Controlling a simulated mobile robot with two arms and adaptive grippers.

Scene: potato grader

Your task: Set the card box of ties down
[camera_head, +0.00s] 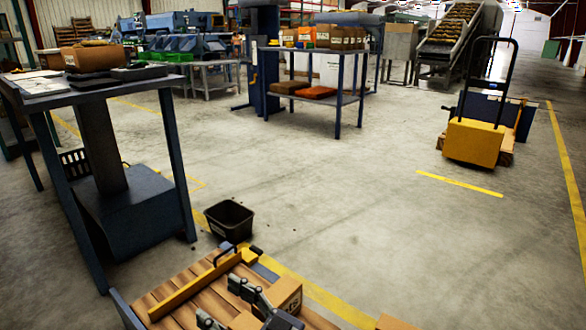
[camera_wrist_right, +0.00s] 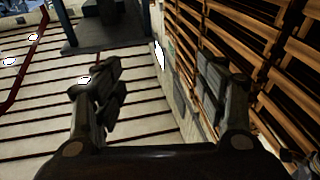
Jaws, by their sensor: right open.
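My right gripper (camera_head: 218,300) is low in the head view, over a wooden slatted bench or pallet. It is open; the right wrist view shows its two fingers (camera_wrist_right: 153,85) apart with nothing between them. A brown card box (camera_head: 286,292) stands just right of the fingers, partly hidden by them. Part of a second card surface (camera_head: 245,321) shows between the fingers at the bottom edge. I cannot tell which is the box of ties, or whether the gripper touches either. My left gripper is not in view.
A blue-legged table (camera_head: 40,98) is at left. Another card piece (camera_head: 394,322) shows at the bottom edge. A yellow cart (camera_head: 472,142) stands right; the middle floor is clear.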

